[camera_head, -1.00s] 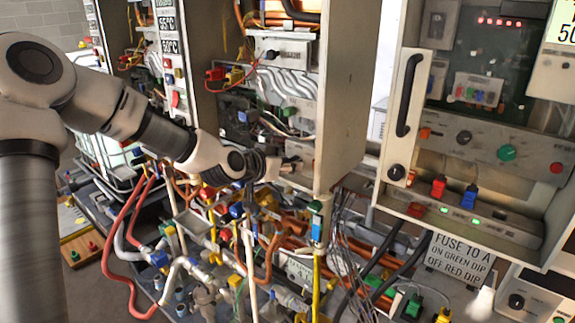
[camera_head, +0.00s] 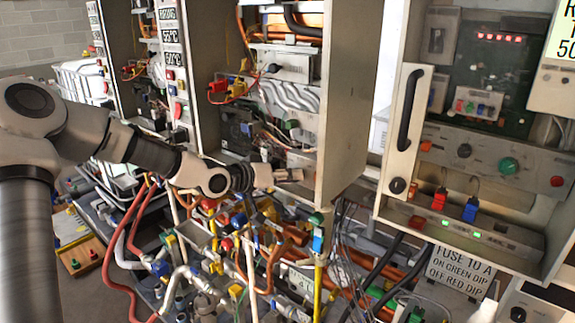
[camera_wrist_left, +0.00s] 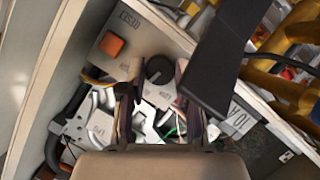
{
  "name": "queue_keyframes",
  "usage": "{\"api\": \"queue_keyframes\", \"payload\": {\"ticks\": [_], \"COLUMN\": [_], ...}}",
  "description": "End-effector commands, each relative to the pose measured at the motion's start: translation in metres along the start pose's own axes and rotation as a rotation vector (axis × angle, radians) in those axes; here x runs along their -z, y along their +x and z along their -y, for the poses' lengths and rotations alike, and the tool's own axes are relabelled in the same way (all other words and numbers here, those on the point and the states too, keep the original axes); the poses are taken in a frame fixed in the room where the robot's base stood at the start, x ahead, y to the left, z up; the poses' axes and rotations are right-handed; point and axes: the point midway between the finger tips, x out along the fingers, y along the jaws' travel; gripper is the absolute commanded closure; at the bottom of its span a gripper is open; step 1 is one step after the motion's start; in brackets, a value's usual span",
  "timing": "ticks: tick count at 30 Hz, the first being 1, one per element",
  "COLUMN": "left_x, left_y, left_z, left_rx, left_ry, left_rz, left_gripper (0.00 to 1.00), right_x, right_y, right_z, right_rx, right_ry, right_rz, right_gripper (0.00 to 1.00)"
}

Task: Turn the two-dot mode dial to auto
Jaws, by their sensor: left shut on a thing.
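In the left wrist view, a round dark dial (camera_wrist_left: 158,70) with a pale pointer mark sits on a grey panel (camera_wrist_left: 112,68). The fingertips of my left gripper (camera_wrist_left: 159,74) are on both sides of the dial and closed on it. The small lettering under the dial is too blurred to read, and I cannot make out any dots. In the head view my left gripper (camera_head: 290,174) is at the lower front of the open middle cabinet (camera_head: 345,100), where the dial is too small to tell. My right gripper is not in view.
An orange square button (camera_wrist_left: 112,44) is beside the dial. A dark bar (camera_wrist_left: 222,55) crosses close on the right. Crowded pipes and hoses (camera_head: 225,245) lie below the gripper. Another open cabinet (camera_head: 465,150) with a black handle (camera_head: 408,103) stands at the right.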

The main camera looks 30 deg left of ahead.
Motion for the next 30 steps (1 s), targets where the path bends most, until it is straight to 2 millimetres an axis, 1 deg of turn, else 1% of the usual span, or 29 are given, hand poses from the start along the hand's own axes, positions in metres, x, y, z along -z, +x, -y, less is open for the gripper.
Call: {"api": "queue_keyframes", "payload": {"ticks": [1, 7, 15, 25, 26, 27, 28, 30], "left_x": [0.004, 0.002, 0.000, 0.000, 0.000, 0.000, 0.000, 0.000], "left_y": [-0.002, -0.001, 0.000, 0.001, 0.001, 0.001, 0.000, 0.000], "left_z": [-0.002, 0.000, 0.001, 0.001, 0.001, 0.001, 0.001, 0.001], "left_rx": [-0.010, -0.048, -0.069, -0.071, -0.071, -0.071, -0.071, -0.071], "left_ry": [-0.028, -0.121, -0.168, -0.171, -0.171, -0.170, -0.170, -0.170], "left_rz": [0.001, -0.001, -0.002, -0.003, -0.003, -0.003, -0.003, -0.003], "left_gripper": [1.00, 1.00, 1.00, 1.00, 0.64, 0.50, 0.42, 0.42], "right_x": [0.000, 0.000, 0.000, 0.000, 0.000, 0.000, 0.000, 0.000], "right_y": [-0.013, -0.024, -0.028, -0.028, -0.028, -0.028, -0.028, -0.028], "right_z": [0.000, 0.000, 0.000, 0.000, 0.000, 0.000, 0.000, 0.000], "right_rx": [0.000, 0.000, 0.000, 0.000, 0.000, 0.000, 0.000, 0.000], "right_ry": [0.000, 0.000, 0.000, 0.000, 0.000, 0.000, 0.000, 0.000], "right_rz": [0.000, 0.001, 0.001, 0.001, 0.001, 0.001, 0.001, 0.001], "right_gripper": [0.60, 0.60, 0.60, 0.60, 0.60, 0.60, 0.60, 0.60]}}
